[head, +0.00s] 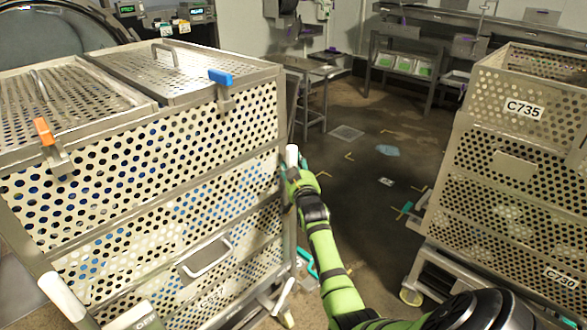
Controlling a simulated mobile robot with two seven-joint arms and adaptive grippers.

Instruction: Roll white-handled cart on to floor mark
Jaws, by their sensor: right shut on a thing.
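The white-handled cart (62,297) fills the left side, loaded with perforated metal crates (140,150). One white handle shows at lower left; the other (292,153) stands at the cart's right corner. My right gripper (293,168) is shut on that right handle, its green arm reaching up from the bottom. The handle's top shows above the fingers. Yellow corner marks (349,157) lie on the dark floor beyond and right of the cart; which is the cart's mark I cannot tell. My left gripper is not in view.
A second cart with perforated crates (515,150), labelled C735 and C730, stands at the right. Open floor (350,200) lies between the carts. A small metal table (315,70) and a long bench (420,55) stand behind. A round autoclave opening (50,35) is at far left.

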